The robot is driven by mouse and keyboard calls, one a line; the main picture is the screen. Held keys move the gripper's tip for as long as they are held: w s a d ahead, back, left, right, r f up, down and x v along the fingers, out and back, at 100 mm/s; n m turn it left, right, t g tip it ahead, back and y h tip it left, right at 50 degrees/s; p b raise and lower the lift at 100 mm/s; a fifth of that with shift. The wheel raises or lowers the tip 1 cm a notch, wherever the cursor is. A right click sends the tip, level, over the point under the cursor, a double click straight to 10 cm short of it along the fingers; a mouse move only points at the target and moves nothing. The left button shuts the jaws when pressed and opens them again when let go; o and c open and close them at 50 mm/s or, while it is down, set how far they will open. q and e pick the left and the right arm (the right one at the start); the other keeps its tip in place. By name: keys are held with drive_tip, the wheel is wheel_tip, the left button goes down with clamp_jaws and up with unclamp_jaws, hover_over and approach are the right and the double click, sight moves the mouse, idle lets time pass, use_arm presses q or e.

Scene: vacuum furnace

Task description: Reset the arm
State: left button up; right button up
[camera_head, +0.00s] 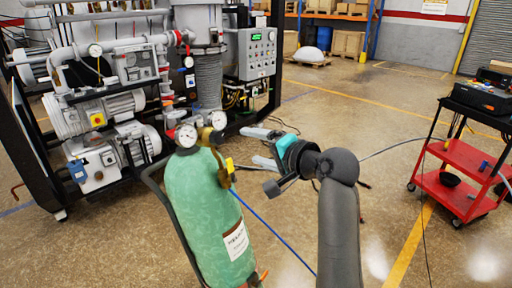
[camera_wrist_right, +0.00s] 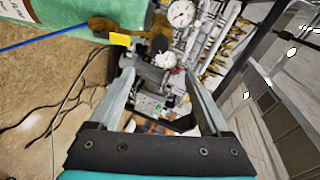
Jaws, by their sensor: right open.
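My right gripper (camera_head: 262,148) is in the middle of the head view, to the right of the valve and gauges of a green gas cylinder (camera_head: 205,205). Its two fingers are spread with nothing between them. In the right wrist view the open fingers (camera_wrist_right: 160,95) frame the background machinery, and part of the green cylinder (camera_wrist_right: 75,14) shows at the top left. The brass regulator with a yellow tag (camera_wrist_right: 120,38) and a round gauge (camera_wrist_right: 181,13) are beyond the fingers, apart from them. My left gripper is in neither view.
The furnace machine with pumps (camera_head: 100,110) and a control box (camera_head: 256,52) fills the left and back. A blue hose (camera_head: 265,232) runs from the cylinder. A red cart (camera_head: 462,165) stands at the right. Open floor (camera_head: 345,105) lies behind my arm.

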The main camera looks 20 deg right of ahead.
wheel_tip(320, 180, down, 25)
drive_tip(key=a+n+g+h+b, duration=0.1)
drive_tip(key=n+g+b, duration=0.15)
drive_tip(key=b, duration=0.35)
drive_tip(key=s+a+f+n+g+h+b, duration=0.1)
drive_tip(key=s+f+g+b, duration=0.2)
drive_tip(key=f, duration=0.9)
drive_tip(key=s+a+f+n+g+b, duration=0.15)
drive_tip(key=s+f, duration=0.25)
drive_tip(key=f, duration=0.8)
drive_tip(key=s+a+f+n+g+h+b, duration=0.1)
drive_tip(key=s+f+n+g+b, duration=0.15)
drive_tip(key=s+f, duration=0.65)
drive_tip(key=s+f+n+g+b, duration=0.1)
drive_tip(key=s+f+b, duration=0.3)
drive_tip(key=s+f, duration=0.5)
drive_tip(key=s+f+n+g+b, duration=0.1)
drive_tip(key=s+f+n+b, duration=0.1)
drive_tip(key=s+f, duration=0.6)
drive_tip(key=s+f+n+g+b, duration=0.2)
drive_tip(key=s+f, duration=0.6)
drive_tip(key=s, duration=0.7)
drive_tip(key=n+b, duration=0.1)
drive_tip(key=n, duration=0.1)
drive_tip(key=shift+f+n+h, duration=0.3)
drive_tip(key=shift+f+n, duration=0.05)
drive_tip(key=shift+a, duration=0.15)
